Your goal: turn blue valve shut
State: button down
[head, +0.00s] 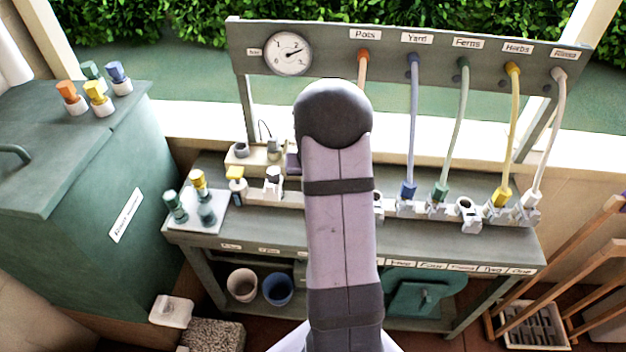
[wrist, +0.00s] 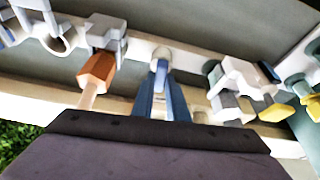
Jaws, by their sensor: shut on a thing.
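My gripper shows in the wrist view (wrist: 162,85), its blue-grey fingers shut around a small pale blue and whitish piece on the white rail. I take this piece to be the blue valve (wrist: 162,68); most of it is hidden between the fingers, so its turn angle cannot be told. In the head view my arm covers both the gripper and this valve.
An orange hose connector (wrist: 97,72) sits on the rail to the left in the wrist view. Grey and yellow fittings (wrist: 240,88) are on the right. In the head view, a blue hose (head: 413,130) and other hoses hang right of my arm, below the gauge board (head: 335,50).

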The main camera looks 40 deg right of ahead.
jog(key=shift+m+g+b, duration=0.3)
jog(key=shift+m+b, duration=0.25)
jog(key=shift+m, duration=0.15)
jog(key=c, duration=1.7)
grip_release()
jog(key=shift+h, duration=0.3)
jog(key=shift+c, duration=0.2)
jog(key=shift+r, duration=0.1)
jog(key=b+v, duration=0.1)
jog(key=v, duration=0.6)
